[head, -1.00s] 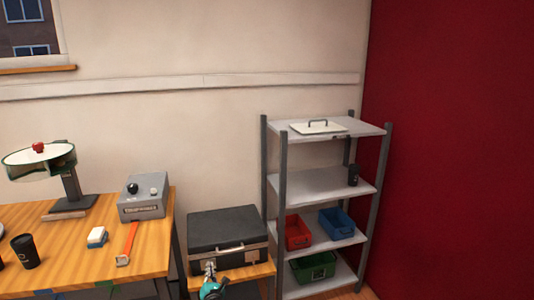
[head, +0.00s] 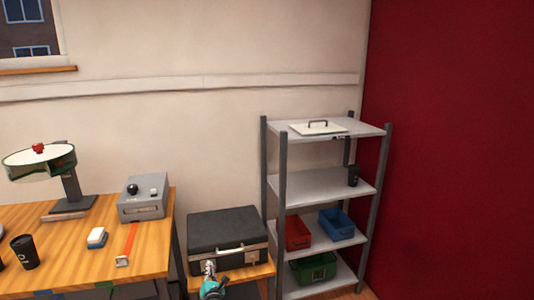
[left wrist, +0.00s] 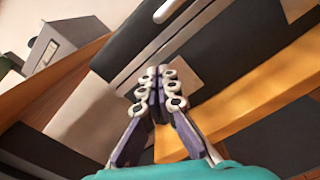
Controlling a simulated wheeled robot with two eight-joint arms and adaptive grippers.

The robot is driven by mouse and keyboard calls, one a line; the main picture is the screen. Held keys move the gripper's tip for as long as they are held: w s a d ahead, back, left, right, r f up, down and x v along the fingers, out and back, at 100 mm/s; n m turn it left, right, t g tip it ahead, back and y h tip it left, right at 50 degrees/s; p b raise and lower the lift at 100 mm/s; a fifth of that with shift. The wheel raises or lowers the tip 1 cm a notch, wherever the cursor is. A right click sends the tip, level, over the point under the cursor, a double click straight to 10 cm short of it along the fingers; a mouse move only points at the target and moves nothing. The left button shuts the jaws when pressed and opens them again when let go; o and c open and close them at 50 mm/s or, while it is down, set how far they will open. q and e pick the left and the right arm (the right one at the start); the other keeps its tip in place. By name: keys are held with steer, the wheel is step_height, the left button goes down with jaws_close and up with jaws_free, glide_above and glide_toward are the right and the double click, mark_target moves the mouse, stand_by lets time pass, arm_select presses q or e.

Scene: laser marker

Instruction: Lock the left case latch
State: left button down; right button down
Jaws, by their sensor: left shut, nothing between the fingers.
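The dark grey case (head: 228,226) stands closed on a small wooden stand, with a pale handle (head: 241,246) on its front. The right latch (head: 252,259) shows as a small pale plate. My left gripper (head: 208,266) is at the left part of the case front and hides most of the left latch in the head view. In the left wrist view, its fingers (left wrist: 158,82) are shut together and empty, in front of the pale left latch plate (left wrist: 186,74). I cannot tell whether they touch it. My right gripper is not in view.
A wooden workbench (head: 70,250) with a grey control box (head: 143,198) stands left of the case. A grey shelf rack (head: 322,186) with red, blue and green bins stands close on the right. The wooden stand's edge (head: 262,270) lies just below the case.

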arm_select(q)
steer(key=shift+w+d+f, duration=0.1)
steer(key=shift+d+f, duration=0.05)
steer(key=shift+d, duration=0.2)
steer(key=shift+w+d+f, duration=0.1)
steer(key=shift+d, duration=0.25)
steer(key=shift+w+d+f, duration=0.15)
steer(key=shift+d+f, duration=0.3)
steer(key=shift+d, duration=0.05)
steer(key=shift+d+f, duration=0.1)
stand_by(0.4)
steer(key=shift+d+r, duration=0.25)
steer(key=shift+d, duration=0.1)
steer(key=v, duration=0.5)
steer(key=shift+s+d, duration=0.1)
steer(key=shift+s, duration=0.3)
